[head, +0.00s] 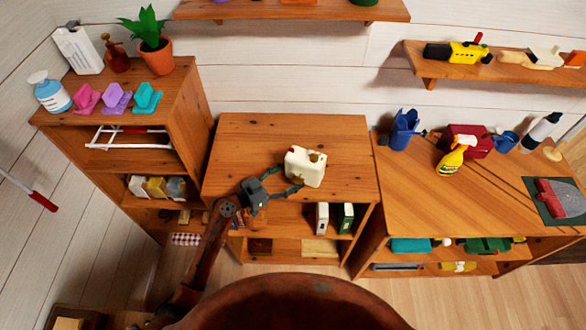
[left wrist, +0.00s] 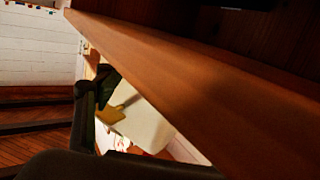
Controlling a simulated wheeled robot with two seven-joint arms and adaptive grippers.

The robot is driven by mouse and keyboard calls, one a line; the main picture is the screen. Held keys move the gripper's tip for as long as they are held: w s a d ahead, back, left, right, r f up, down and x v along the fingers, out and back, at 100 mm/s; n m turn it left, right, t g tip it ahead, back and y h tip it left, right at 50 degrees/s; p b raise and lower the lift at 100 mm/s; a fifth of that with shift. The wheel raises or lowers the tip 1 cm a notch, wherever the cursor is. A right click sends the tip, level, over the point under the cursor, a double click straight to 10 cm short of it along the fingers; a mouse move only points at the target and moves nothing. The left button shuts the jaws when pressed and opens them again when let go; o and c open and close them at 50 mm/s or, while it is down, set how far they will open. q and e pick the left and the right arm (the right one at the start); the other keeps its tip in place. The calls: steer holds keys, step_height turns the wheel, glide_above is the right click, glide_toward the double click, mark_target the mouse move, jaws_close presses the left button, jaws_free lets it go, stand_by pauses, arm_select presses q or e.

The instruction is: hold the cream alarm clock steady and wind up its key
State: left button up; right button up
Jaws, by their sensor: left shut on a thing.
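The cream alarm clock (head: 308,168) stands on top of the middle wooden cabinet (head: 245,140), near its front. My left gripper (head: 291,178) reaches it from the front left, its fingers at the clock's left side, and is shut on it. A small brownish-gold part shows on the clock's upper right; I cannot tell whether it is the key. In the left wrist view the cream body (left wrist: 148,125) shows beyond a dark finger, with a yellow-gold piece (left wrist: 112,115) beside it. My right gripper is not in view.
The cabinet top around the clock is bare. A taller shelf unit (head: 185,95) stands left with a potted plant (head: 151,40). A table (head: 425,195) stands right with a blue watering can (head: 404,130) and a yellow spray bottle (head: 452,157). A wall shelf (head: 290,12) hangs above.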

arm_select(q)
jaws_close()
stand_by(0.5)
steer(key=c, duration=1.4)
jaws_free()
steer(key=o, duration=1.5)
